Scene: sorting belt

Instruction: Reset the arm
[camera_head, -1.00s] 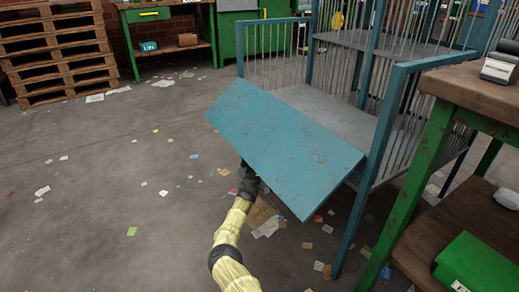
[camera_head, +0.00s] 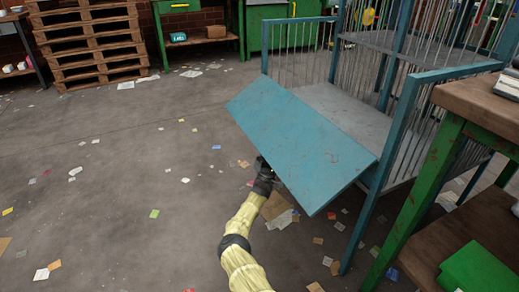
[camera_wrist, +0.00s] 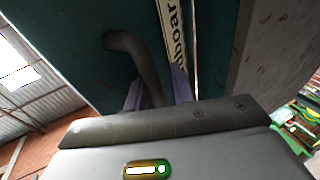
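My arm (camera_head: 243,228) reaches up from the bottom of the head view to the lower left edge of a tilted blue panel (camera_head: 300,130). The panel hangs slanting outward from the front of a blue barred cage. My gripper's tip is hidden under the panel there. In the wrist view, my gripper (camera_wrist: 158,88) has its two purple fingers apart. A dark curved handle (camera_wrist: 128,42) passes between them, with a slim gap at the right finger. I cannot tell whether the left finger touches it.
The blue cage (camera_head: 400,135) stands right of the panel. A green-legged workbench (camera_head: 425,200) is close at the right. Wooden pallets (camera_head: 88,40) are stacked at the back left. The floor at left is open, with scattered paper scraps.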

